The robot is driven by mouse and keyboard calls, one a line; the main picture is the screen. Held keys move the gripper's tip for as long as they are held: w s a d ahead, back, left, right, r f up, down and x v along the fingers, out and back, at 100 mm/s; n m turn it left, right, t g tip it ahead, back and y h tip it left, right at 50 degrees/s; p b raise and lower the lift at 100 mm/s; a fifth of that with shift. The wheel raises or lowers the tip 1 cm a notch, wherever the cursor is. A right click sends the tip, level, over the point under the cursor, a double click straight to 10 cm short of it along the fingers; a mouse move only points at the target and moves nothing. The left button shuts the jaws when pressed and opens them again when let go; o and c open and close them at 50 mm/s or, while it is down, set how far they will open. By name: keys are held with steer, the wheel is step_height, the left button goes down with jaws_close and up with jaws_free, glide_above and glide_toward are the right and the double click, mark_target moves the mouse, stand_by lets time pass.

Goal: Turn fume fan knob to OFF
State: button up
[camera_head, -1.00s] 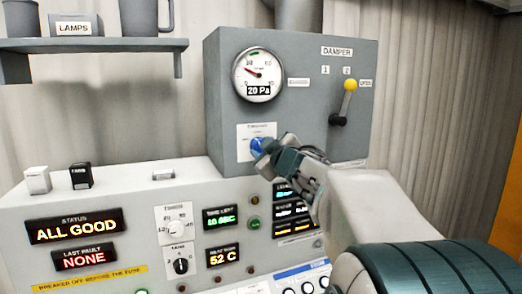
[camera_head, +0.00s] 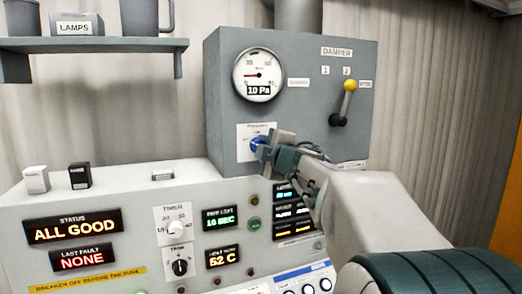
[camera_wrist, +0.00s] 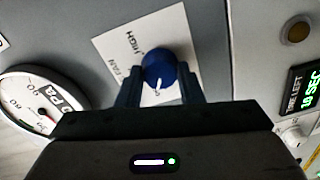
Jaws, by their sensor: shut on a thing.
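The fume fan knob is a blue round knob (camera_head: 257,144) on a white label plate (camera_head: 243,152) low on the front of the grey box. In the wrist view the blue knob (camera_wrist: 159,68) sits between my two dark fingers, with the word HIGH on the plate above it. My gripper (camera_head: 268,144) is shut on the knob, coming from the right. It also fills the lower part of the wrist view (camera_wrist: 160,92). The fingers hide parts of the plate, and I cannot read which setting the knob points to.
A pressure gauge (camera_head: 258,75) above the knob reads 10 Pa. A damper lever with a yellow ball (camera_head: 350,86) stands to the right on the same grey box (camera_head: 300,110). The sloped control panel (camera_head: 140,190) with displays and knobs lies below. A shelf (camera_head: 100,45) is at upper left.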

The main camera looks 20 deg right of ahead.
stand_by(0.4)
steer(key=o, duration=1)
steer(key=shift+c, duration=0.2)
steer(key=s, duration=1.3)
steer(key=shift+s+r+p, duration=0.15)
steer(key=shift+s+p, duration=0.2)
steer(key=shift+s, duration=0.05)
